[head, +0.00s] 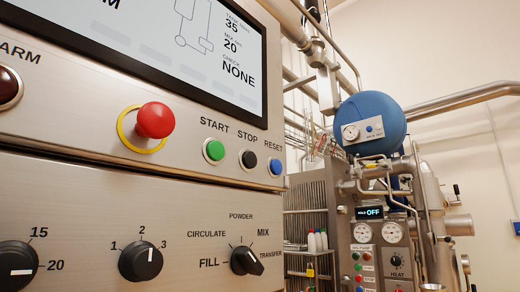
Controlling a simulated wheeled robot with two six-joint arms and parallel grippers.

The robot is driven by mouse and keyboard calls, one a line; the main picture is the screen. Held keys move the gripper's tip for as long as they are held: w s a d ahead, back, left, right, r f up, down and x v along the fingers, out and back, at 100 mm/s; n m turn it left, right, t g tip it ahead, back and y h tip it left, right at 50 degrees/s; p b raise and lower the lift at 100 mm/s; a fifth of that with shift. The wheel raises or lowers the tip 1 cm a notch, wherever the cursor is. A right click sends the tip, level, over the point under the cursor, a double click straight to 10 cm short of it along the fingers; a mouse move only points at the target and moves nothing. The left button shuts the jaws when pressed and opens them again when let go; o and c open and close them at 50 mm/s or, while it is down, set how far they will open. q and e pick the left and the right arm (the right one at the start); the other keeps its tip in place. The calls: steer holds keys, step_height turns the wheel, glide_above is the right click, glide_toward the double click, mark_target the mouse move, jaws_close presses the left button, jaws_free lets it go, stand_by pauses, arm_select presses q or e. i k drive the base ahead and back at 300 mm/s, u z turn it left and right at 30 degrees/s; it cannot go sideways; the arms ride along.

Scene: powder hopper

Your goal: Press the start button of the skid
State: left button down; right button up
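The green start button (214,151) sits on the steel control panel of the skid (60,110), under the label START. The black stop button (248,159) and the blue reset button (276,167) are to its right. A red mushroom emergency button (155,120) with a yellow ring is to its left. Neither of my grippers shows in the head view.
A display (190,50) is above the buttons. Rotary knobs (141,259) and a mode selector (246,261) are below. Another machine with a blue tank (372,115), gauges and pipes stands at the right behind the panel. Nothing covers the buttons.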

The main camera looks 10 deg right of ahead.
mark_target(216, 150)
steer(key=k, duration=1.25)
steer(key=z, duration=0.4)
steer(key=i, duration=0.7)
steer(key=z, duration=0.25)
